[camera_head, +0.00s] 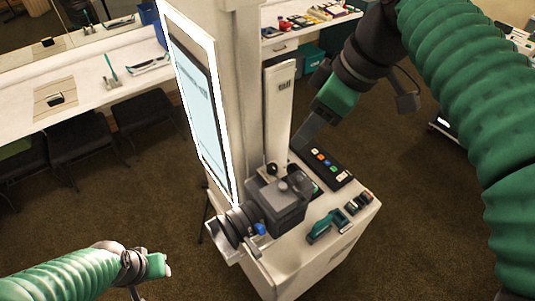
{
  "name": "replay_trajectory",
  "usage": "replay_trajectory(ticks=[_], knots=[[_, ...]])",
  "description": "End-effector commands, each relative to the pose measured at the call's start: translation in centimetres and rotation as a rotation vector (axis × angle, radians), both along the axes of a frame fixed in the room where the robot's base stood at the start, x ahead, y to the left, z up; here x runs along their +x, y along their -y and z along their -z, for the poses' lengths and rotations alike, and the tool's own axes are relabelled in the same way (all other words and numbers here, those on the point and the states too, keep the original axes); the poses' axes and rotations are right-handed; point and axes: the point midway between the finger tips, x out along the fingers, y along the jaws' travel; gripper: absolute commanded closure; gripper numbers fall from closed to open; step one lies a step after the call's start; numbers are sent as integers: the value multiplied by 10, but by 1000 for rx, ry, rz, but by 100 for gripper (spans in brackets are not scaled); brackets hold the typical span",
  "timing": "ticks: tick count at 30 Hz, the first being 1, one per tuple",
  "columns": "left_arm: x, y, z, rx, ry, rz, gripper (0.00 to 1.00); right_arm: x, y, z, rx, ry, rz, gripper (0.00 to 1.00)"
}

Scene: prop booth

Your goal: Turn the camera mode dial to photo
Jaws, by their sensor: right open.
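The dark grey camera (279,208) sits on the white booth stand, its lens pointing to the lower left. A small round dial (283,187) shows on its top; its markings are too small to read. My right gripper (302,138) is open, above and behind the camera, beside the upright white panel. It is apart from the camera and the dial. My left gripper (160,267) is low at the left, in front of the stand and away from the camera; its fingers are too unclear to tell.
The white stand (300,270) also bears a black button panel (325,165), a teal stapler-like tool (325,226) and small dark items (358,203). A lit screen (198,105) rises left of the camera. Counters and chairs stand further back.

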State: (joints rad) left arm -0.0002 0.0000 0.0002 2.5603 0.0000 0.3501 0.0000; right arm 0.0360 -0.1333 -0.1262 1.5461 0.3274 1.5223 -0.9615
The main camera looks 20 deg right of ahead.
Motion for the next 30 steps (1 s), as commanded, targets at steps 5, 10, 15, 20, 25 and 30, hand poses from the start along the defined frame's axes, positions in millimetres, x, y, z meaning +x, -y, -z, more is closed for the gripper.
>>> replay_trajectory(ticks=[5,10,15,20,25,30], knots=[[0,0,-2,0,0,0,62,16,-20,46,-4,-10,-3,56],[0,0,-5,0,0,0,62,26,-36,86,-6,-12,-2,56],[0,0,-8,0,0,0,62,34,-43,117,-5,-9,-1,56],[0,0,-9,0,0,0,62,37,-45,128,-4,-4,0,56],[0,0,-9,0,0,0,62,38,-45,130,-3,-4,0,56],[0,0,-9,0,0,0,62,39,-46,130,-5,-5,1,70]])
